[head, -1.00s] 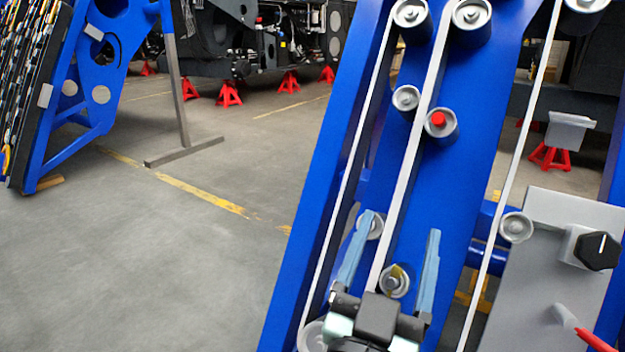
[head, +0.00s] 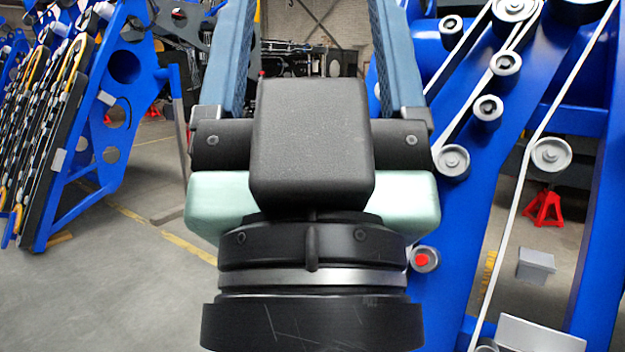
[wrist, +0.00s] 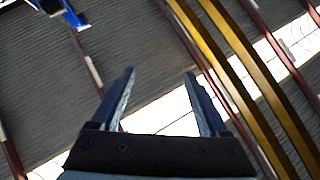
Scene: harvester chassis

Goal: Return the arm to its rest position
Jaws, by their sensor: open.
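My gripper (head: 312,60) fills the middle of the head view, close to the camera. Its two blue fingers point up and stand wide apart, with nothing between them but the background hall. In the wrist view my gripper (wrist: 160,95) is also open and empty, with the roof of the hall behind its fingers. The blue chassis panel (head: 500,190) with rollers and white belts stands to the right of the gripper in the head view. The gripper and wrist hide part of its left side.
A red-centred roller (head: 423,260) shows just right of my wrist. Grey floor (head: 120,290) lies clear at lower left. A red stand (head: 543,208) is behind the panel.

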